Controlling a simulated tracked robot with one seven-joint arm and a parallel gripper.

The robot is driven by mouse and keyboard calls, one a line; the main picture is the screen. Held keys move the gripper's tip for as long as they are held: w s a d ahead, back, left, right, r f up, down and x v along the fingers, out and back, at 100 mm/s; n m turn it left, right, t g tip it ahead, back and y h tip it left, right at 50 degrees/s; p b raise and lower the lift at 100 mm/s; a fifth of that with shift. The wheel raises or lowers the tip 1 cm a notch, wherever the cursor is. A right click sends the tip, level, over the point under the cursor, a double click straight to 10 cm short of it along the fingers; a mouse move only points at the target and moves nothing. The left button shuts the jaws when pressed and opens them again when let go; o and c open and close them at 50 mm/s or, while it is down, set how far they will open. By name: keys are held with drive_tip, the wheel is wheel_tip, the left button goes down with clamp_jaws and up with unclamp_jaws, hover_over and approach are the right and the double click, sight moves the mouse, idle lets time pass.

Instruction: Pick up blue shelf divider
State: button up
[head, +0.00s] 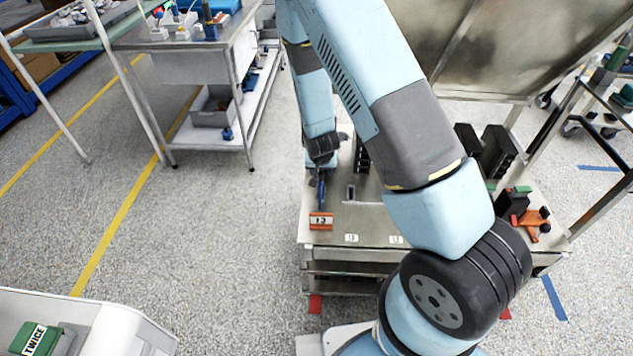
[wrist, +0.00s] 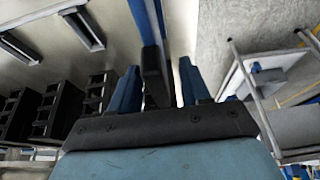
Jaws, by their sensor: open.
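The blue shelf divider (head: 320,195) shows in the head view as a thin upright blue piece near the left edge of the metal bench, just below my gripper (head: 321,168). In the wrist view, a long blue strip (wrist: 145,22) runs up from a dark part (wrist: 154,75), apparently the same divider. My gripper (wrist: 158,70) is open there, with a blue finger on each side of the dark part. I cannot tell whether either finger touches it. The gripper hides the divider's upper end in the head view.
Black slotted units (wrist: 55,110) stand left in the wrist view. An orange item (head: 535,222) lies at right. Open floor (head: 220,230) is left.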

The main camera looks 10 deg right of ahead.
drive_tip(key=shift+w+f, duration=0.2)
drive_tip(key=shift+f, duration=0.3)
drive_tip(key=shift+c, duration=0.2)
clamp_jaws()
